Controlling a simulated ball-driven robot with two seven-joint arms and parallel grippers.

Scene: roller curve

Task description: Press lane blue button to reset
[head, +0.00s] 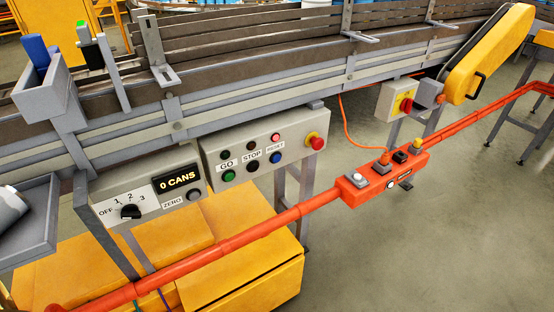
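A grey control box (213,146) is fixed to the side of the conveyor in the head view. Its blue button (275,157) sits under the RESET label. To its left are a black button (252,164) under STOP and a green button (229,176) under GO. A small red or pink lamp (276,136) is above RESET. A red mushroom button (316,142) on a yellow base is at the box's right end. Neither of my grippers shows in this view.
A second panel (150,213) reads 0 CANS beside a rotary knob. An orange rail (240,238) with a red button box (362,188) crosses in front. Yellow boxes (268,268) stand below. The conveyor (250,50) runs behind; open floor (440,240) lies right.

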